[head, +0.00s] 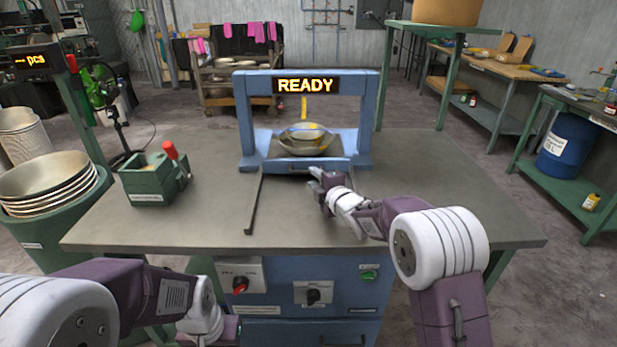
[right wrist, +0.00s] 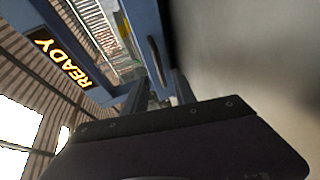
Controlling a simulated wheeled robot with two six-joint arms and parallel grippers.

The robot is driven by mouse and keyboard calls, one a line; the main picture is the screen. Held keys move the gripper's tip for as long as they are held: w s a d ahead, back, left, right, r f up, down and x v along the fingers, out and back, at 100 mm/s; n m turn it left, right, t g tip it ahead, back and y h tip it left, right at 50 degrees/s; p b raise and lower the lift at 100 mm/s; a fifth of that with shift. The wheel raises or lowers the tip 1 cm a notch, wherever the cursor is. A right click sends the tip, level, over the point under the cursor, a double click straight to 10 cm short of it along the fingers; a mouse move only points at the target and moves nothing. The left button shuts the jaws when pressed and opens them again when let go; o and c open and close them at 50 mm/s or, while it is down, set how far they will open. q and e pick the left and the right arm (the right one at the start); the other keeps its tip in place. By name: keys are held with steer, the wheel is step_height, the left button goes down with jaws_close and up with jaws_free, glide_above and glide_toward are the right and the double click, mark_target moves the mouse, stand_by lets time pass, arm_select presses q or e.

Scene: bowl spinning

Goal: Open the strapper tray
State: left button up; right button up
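The strapper (head: 374,120) is a blue arch frame with a lit READY sign, standing on the workbench. Its dark tray (head: 335,159) lies under the arch and bears stacked metal bowls (head: 305,147). A dark handle (head: 299,171) runs along the tray's front. My right gripper (head: 314,180) is just in front of the tray, near the handle's right end. In the right wrist view its two dark fingers (right wrist: 160,93) stand apart with nothing seen between them. The READY sign (right wrist: 62,63) shows at the left there. My left gripper (head: 232,328) is low at the bench front; its fingers are unclear.
A green box with a red-knobbed lever (head: 150,182) stands on the bench's left. A dark bar (head: 254,206) lies on the bench, left of my right gripper. Large bowls (head: 48,178) are stacked at the left. The bench's right front (head: 500,236) is clear.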

steer(key=x, duration=0.5)
steer(key=shift+w, duration=0.1)
jaws_close()
steer(key=shift+f, duration=0.1)
stand_by(1.1)
